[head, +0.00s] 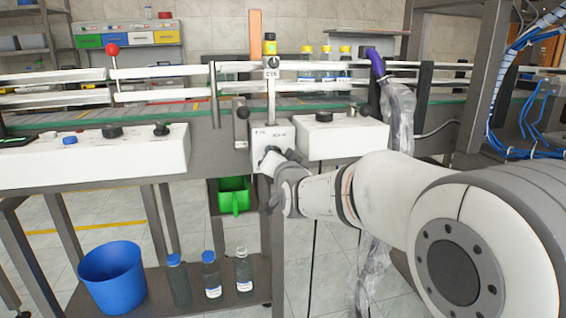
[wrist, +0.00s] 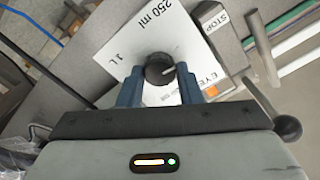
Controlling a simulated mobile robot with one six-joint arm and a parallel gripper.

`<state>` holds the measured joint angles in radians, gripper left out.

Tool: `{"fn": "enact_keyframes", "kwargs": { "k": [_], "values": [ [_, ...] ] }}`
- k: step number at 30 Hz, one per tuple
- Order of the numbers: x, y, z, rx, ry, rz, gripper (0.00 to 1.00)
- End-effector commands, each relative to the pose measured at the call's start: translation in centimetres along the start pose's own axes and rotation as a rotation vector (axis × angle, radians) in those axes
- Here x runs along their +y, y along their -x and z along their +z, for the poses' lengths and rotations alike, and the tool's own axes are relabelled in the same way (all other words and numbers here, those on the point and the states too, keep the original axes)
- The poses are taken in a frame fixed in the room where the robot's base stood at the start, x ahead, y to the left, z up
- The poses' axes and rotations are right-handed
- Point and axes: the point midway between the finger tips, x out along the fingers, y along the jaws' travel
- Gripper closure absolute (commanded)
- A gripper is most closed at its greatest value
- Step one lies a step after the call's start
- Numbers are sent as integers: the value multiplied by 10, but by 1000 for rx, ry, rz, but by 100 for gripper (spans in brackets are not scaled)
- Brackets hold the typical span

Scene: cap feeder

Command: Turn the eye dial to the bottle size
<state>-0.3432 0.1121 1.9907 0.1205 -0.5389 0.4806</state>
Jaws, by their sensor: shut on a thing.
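The eye dial (wrist: 160,69) is a round black knob with a short white pointer line, on a white plate (wrist: 136,40) printed "250 ml", "1 L" and "EYE". My gripper (wrist: 160,76) is shut on the dial, one blue-grey finger on each side. The pointer shows between the fingers toward the right, on the EYE side; which size it marks I cannot tell. In the head view the white box (head: 263,131) under the EYE post shows, its dial mostly hidden by my gripper.
A lever with a dark ball knob (wrist: 288,128) stands close to the right of my gripper. A STOP label (wrist: 215,22) is beside the plate. Yellow-capped bottles (head: 326,66) stand at the conveyor. A blue bucket (head: 113,277) and several bottles (head: 210,277) sit on the lower shelf.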

Motion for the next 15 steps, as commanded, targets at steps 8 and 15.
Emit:
{"fn": "enact_keyframes", "kwargs": {
  "k": [8, 15],
  "values": [
    [0, 0, 3, -5, 119, 0, 91],
    [1, 0, 4, -7, 154, 2, 91]
  ]
}}
